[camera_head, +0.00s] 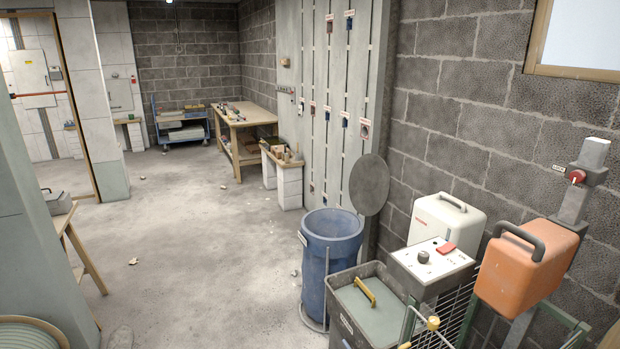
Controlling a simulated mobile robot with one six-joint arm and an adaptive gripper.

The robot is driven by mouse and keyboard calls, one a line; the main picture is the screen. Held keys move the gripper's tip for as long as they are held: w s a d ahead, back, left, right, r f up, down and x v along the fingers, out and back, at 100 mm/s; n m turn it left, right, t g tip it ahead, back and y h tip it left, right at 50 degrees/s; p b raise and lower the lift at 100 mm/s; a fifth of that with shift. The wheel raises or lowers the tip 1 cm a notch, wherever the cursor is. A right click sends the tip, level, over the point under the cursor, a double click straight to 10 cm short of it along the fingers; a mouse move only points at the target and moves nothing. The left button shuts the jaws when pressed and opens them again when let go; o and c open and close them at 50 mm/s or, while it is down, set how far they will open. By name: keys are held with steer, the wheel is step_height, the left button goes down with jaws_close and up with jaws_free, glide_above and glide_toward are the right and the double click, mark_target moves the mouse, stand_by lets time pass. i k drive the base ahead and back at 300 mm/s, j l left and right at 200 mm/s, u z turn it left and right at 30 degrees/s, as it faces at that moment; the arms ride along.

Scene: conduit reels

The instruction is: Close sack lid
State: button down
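A round blue container (327,262), which looks like the sack in a thin metal stand, stands on the floor right of the middle. Its top is open, and I can see into the upper part of it. A round grey lid (369,185) stands raised, nearly upright, behind and to the right of the opening. The lid is clear of the rim. The inside bottom of the container is hidden. My gripper is not in view.
A dark grey bin with a green top (372,312) and yellow handle stands close in front. A white control box (433,262), a white canister (446,219) and an orange canister (527,262) crowd the right. The floor (205,250) to the left is mostly clear.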

mark_target(369, 183)
steer(key=i+j+u, duration=0.2)
steer(key=i, duration=0.4)
steer(key=i+j+u, duration=0.25)
steer(key=i, duration=0.4)
steer(key=i+j+u, duration=0.2)
steer(key=i, duration=0.5)
steer(key=i+z, duration=0.3)
steer(key=i, duration=0.2)
steer(key=i+z, duration=0.25)
steer(key=i, duration=0.2)
steer(key=i+j+z, duration=0.15)
steer(key=i+z, duration=0.15)
steer(key=i, duration=0.15)
steer(key=i+j+z, duration=0.25)
steer(key=i, duration=0.2)
steer(key=i+z, duration=0.25)
steer(key=z, duration=0.15)
steer(key=i+z, duration=0.55)
steer(key=z, duration=0.2)
steer(key=i+j+z, duration=0.2)
steer(key=z, duration=0.15)
